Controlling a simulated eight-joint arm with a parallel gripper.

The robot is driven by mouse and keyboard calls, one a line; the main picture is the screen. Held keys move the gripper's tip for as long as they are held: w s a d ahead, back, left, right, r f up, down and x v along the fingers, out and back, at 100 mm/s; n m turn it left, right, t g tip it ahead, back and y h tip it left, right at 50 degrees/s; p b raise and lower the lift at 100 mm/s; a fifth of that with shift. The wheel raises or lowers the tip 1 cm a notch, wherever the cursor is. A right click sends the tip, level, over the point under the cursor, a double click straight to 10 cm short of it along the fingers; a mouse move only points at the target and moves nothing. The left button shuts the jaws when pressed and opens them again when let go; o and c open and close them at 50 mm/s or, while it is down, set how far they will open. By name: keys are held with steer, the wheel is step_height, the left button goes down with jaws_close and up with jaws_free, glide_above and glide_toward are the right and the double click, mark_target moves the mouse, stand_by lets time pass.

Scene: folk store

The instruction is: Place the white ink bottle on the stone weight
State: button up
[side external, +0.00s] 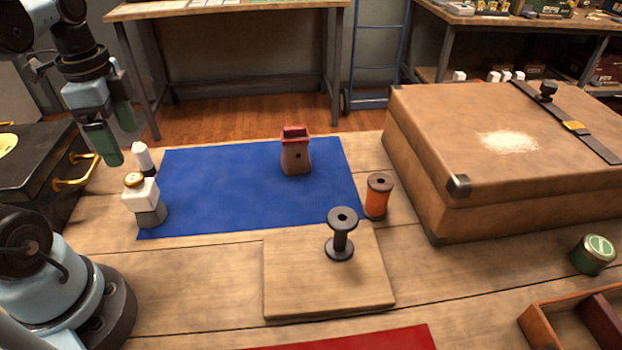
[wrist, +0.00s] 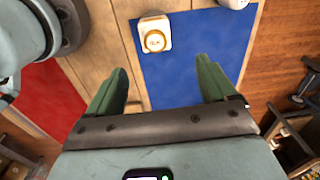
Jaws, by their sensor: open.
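The white ink bottle (side external: 142,195) has a squarish body and a gold cap. It stands upright on the grey stone weight (side external: 151,216), at the left edge of the blue mat. In the wrist view the ink bottle (wrist: 155,46) shows from above, beyond the fingertips; the weight cannot be made out there. My gripper (side external: 116,140) is open and empty, above and behind the bottle in the side view, apart from it. Its green fingers (wrist: 163,68) are spread wide in the wrist view.
A small white bottle (side external: 142,155) stands just behind. The blue mat (side external: 220,195) holds a red-topped brown object (side external: 295,155). An orange spool (side external: 377,197), a dark spool (side external: 341,240) on a wooden board (side external: 290,290), and a large brown case (side external: 480,150) are to the right.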

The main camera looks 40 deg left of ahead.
steer(key=w+d+f+n+t, duration=0.3)
steer(key=w+d+n+t, duration=0.3)
steer(key=w+d+n, duration=0.2)
steer(key=shift+w+d+t, duration=0.4)
steer(key=shift+w+d, duration=0.2)
steer(key=shift+d, duration=0.55)
